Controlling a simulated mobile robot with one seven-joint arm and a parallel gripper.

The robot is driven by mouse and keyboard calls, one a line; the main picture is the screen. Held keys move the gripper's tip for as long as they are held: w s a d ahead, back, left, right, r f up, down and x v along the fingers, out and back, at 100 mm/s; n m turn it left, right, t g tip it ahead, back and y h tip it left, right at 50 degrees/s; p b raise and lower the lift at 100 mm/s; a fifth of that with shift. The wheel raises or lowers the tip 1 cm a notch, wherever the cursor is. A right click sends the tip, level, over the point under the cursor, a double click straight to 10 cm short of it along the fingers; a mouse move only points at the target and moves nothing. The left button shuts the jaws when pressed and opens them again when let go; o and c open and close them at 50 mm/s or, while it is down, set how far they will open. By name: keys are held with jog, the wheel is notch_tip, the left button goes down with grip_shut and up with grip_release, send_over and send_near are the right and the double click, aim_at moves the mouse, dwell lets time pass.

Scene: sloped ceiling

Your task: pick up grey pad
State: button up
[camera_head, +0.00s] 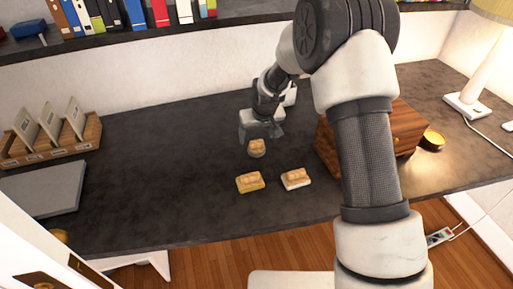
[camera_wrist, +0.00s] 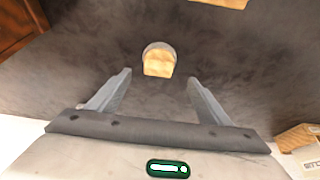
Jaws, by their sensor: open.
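A small rounded pad (camera_head: 257,148) with a grey edge and a tan top lies on the dark desktop. It also shows in the wrist view (camera_wrist: 158,64), upper middle, where its grey rim curves around the far side of the tan top. My gripper (camera_head: 261,134) is open and empty, just behind this pad in the head view. In the wrist view my two fingers (camera_wrist: 158,80) point toward the pad, which sits in line with the gap between them. I cannot tell the exact height of the fingers above the desk. A flat grey slab (camera_head: 44,188) lies at the desk's left.
A yellow-edged tan pad (camera_head: 250,182) and a white-edged tan pad (camera_head: 296,179) lie nearer the front edge. A wooden box (camera_head: 403,128) stands right, partly behind my arm. A wooden file holder (camera_head: 60,145) stands left. The desktop left of my gripper is clear.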

aim_at(257, 141)
jog(key=shift+d+x, duration=0.2)
jog(key=shift+x, duration=2.85)
jog(key=shift+s, duration=0.1)
jog(key=shift+c, duration=0.4)
jog(key=c, duration=1.1)
